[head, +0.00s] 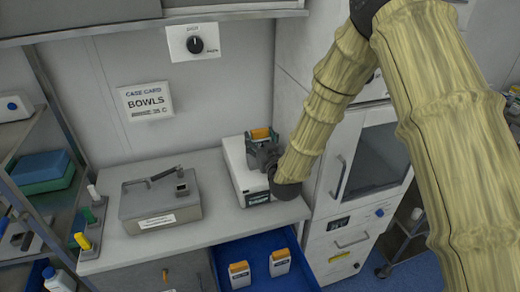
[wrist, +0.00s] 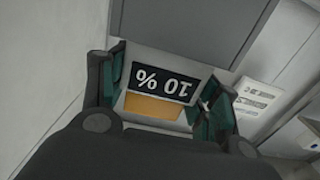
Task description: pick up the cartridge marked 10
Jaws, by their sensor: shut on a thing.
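The cartridge marked 10 (wrist: 160,84) sits between the green-padded fingers of my gripper in the wrist view. Its black label reads "10 %" upside down, and an orange patch lies below the label. In the head view its orange top (head: 261,133) shows above my gripper (head: 262,152), which is shut on it. My gripper is over the white boxy device (head: 236,172) on the counter. I cannot tell whether the cartridge touches the device.
A grey lidded box (head: 160,205) stands left on the counter (head: 235,222). A tall cabinet (head: 350,185) stands close on the right.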

